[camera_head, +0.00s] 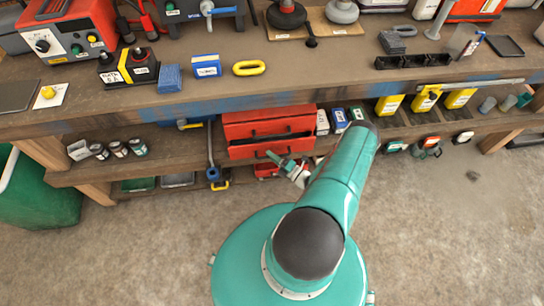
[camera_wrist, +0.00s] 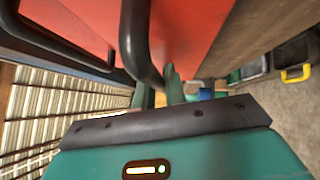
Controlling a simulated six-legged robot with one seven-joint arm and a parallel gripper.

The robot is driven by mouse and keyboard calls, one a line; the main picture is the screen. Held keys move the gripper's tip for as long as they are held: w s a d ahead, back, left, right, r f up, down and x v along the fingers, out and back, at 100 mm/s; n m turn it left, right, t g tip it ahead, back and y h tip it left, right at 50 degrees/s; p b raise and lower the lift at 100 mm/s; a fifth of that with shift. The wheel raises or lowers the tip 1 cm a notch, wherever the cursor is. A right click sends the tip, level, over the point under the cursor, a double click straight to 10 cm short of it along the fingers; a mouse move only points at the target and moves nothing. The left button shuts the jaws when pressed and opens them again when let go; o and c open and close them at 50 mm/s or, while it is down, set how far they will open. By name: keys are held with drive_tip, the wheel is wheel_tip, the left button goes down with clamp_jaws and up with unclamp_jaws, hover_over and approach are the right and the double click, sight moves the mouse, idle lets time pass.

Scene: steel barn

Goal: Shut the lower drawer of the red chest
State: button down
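The red chest (camera_head: 268,122) stands on the lower shelf of the workbench, with two drawers one above the other. The lower drawer (camera_head: 248,152) juts out, and a dark gap shows above its front. My gripper (camera_head: 277,158) is at the front of the lower drawer, right of its middle. In the wrist view, a red drawer front (camera_wrist: 185,35) with a black bar handle (camera_wrist: 138,45) is very close. My fingertips (camera_wrist: 160,90) are partly hidden behind this handle. I cannot tell whether they touch it or how far apart they are.
Small boxes (camera_head: 340,118) stand right of the chest, and a blue-handled tool (camera_head: 213,172) hangs close on its left. Red bins (camera_head: 267,171) lie below it. The worktop (camera_head: 300,75) overhangs the shelf.

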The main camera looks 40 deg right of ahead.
sight(272, 149)
drive_tip(key=shift+d, duration=0.1)
drive_tip(key=shift+w+d, duration=0.55)
drive_tip(key=shift+w, duration=0.25)
drive_tip(key=shift+w+d, duration=0.55)
drive_tip(key=shift+w, duration=0.25)
drive_tip(key=c, duration=1.5)
unclamp_jaws()
drive_tip(key=shift+o, duration=0.2)
drive_tip(key=v, duration=1.4)
drive_tip(key=shift+a, duration=0.1)
